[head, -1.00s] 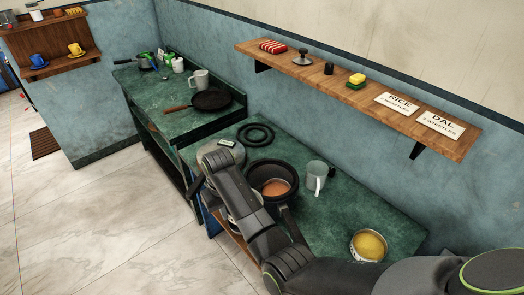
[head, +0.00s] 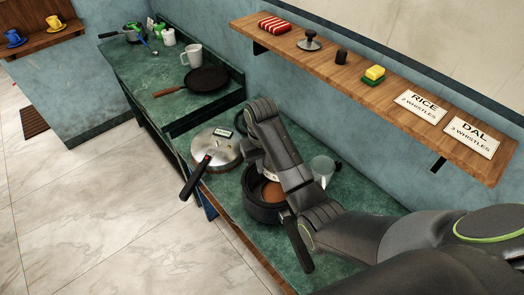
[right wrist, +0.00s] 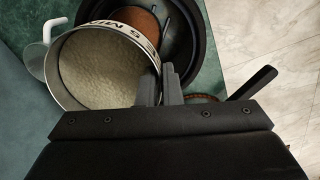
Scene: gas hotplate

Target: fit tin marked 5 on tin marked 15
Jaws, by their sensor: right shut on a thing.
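My right gripper (head: 257,160) is over the open black cooker (head: 263,212) in the head view. In the right wrist view the same gripper (right wrist: 161,84) is shut on the wall of a metal tin (right wrist: 78,98) with pale contents. This tin carries a label band whose partly readable lettering includes a 5. The held tin looks slightly tilted and overlaps the cooker's opening (right wrist: 196,42). Brown contents (head: 272,190) show inside the cooker. No marking 15 is readable, and I cannot tell whether the tins touch. My left gripper is not in view.
A steel lid (head: 222,152) with a black handle lies left of the cooker. The cooker's long handle (head: 298,245) points to the front. A wooden shelf (head: 390,92) runs above the counter.

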